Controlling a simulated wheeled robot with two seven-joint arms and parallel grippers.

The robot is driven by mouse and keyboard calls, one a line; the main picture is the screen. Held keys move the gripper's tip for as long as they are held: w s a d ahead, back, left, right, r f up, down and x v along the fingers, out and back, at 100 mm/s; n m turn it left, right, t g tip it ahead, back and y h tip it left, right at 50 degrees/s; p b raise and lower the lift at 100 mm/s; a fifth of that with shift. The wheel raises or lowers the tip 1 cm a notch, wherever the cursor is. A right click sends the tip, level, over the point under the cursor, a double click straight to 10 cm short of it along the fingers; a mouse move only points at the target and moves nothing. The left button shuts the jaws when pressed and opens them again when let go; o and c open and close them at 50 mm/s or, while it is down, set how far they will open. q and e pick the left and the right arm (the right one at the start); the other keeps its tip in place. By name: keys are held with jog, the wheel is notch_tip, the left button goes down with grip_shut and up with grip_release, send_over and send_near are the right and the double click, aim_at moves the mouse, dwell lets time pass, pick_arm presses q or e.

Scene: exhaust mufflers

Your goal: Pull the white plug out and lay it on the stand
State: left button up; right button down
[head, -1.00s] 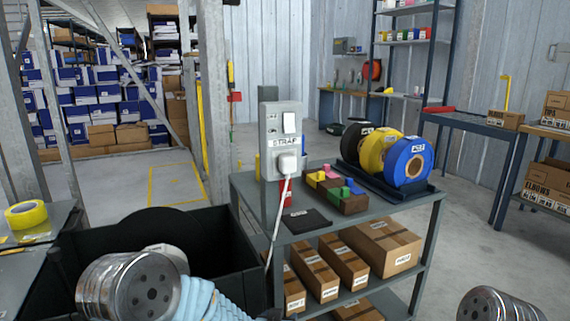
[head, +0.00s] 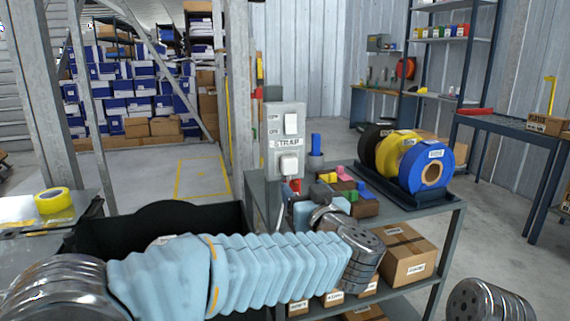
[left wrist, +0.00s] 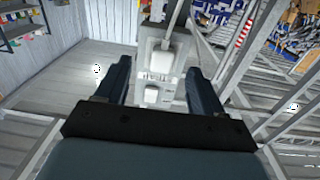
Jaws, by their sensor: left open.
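The white plug (head: 289,164) sits in the grey panel (head: 272,140), below a switch and a label, with its cord hanging down. In the left wrist view the plug (left wrist: 161,63) appears upside down with the panel, between my finger lines. My left gripper (head: 308,193) is just in front of and below the plug in the head view, partly hidden by my sleeve and wrist. Its two dark fingers (left wrist: 155,72) are spread, with nothing held between them. The grey stand (head: 402,222) has a tabletop beside the panel. My right gripper is out of view.
Coloured blocks (head: 345,185) sit on the stand near my left wrist. Black, yellow and blue spools (head: 425,167) fill its back right. Cardboard boxes (head: 408,262) lie on the shelf below. A black bin (head: 95,236) stands at left.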

aim_at(291, 167)
pick_arm(q)
jog(key=shift+s+r+n+y, duration=0.15)
jog(key=shift+s+r, duration=0.2)
jog(key=shift+r, duration=0.2)
jog(key=shift+s+r+n+y, duration=0.15)
jog(key=shift+s+r, duration=0.15)
jog(key=shift+r, duration=0.25)
jog(key=x, duration=0.5)
jog(key=shift+f, duration=0.1)
jog(key=p+x, duration=0.2)
jog(key=x, duration=0.1)
jog(key=shift+w+a+p, duration=0.1)
jog(key=shift+w+p, duration=0.25)
jog(key=shift+w, duration=0.15)
jog(key=shift+p, duration=0.4)
